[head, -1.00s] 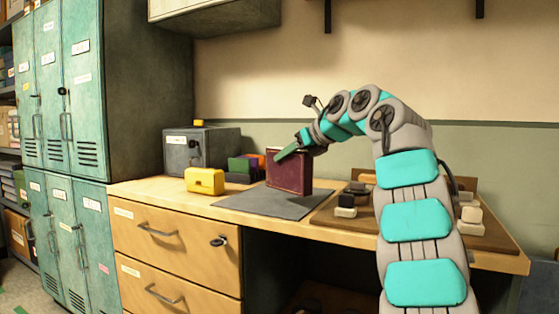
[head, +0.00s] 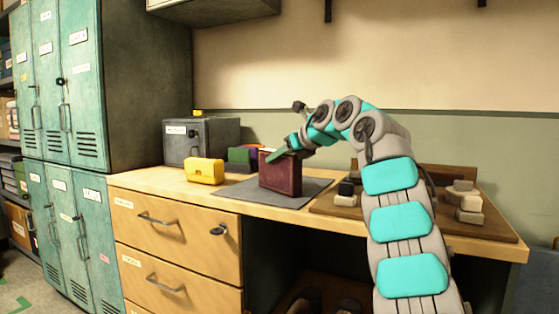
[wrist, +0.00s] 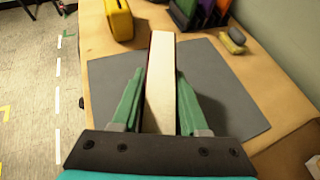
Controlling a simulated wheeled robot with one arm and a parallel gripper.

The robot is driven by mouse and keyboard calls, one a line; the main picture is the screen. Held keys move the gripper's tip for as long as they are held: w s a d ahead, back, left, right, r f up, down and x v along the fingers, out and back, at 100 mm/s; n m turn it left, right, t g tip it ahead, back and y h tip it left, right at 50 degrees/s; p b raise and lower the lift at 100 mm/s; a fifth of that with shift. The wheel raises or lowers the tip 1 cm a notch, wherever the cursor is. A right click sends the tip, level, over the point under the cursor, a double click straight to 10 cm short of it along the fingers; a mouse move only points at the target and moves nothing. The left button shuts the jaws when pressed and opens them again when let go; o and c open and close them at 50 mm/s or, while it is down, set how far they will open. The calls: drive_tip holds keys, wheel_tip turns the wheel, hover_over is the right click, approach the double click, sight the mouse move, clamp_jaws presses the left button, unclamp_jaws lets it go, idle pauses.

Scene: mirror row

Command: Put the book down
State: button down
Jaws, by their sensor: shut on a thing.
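A dark red book (head: 281,176) stands upright over the grey mat (head: 232,189) on the wooden desk. Its pale top edge (wrist: 160,85) shows in the wrist view between the two green fingers. My gripper (head: 283,155) is shut on the book from above, and it also shows in the wrist view (wrist: 155,105). The book's lower edge is at or very near the mat; I cannot tell whether it touches. The mat (wrist: 212,75) is bare on both sides of the book in the wrist view.
A yellow case (head: 205,171) stands left of the mat, in front of a grey safe (head: 190,142). Dark, green and purple upright items (head: 243,158) stand behind. A brown board (head: 330,203) with several small blocks lies right of the mat.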

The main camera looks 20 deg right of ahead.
drive_tip(key=shift+f, duration=0.15)
drive_tip(key=shift+c, duration=2.1)
unclamp_jaws()
drive_tip(key=shift+s+r, duration=0.1)
drive_tip(key=shift+r, duration=0.15)
drive_tip(key=v, duration=1.2)
drive_tip(key=shift+b, duration=0.4)
drive_tip(key=shift+f, duration=0.1)
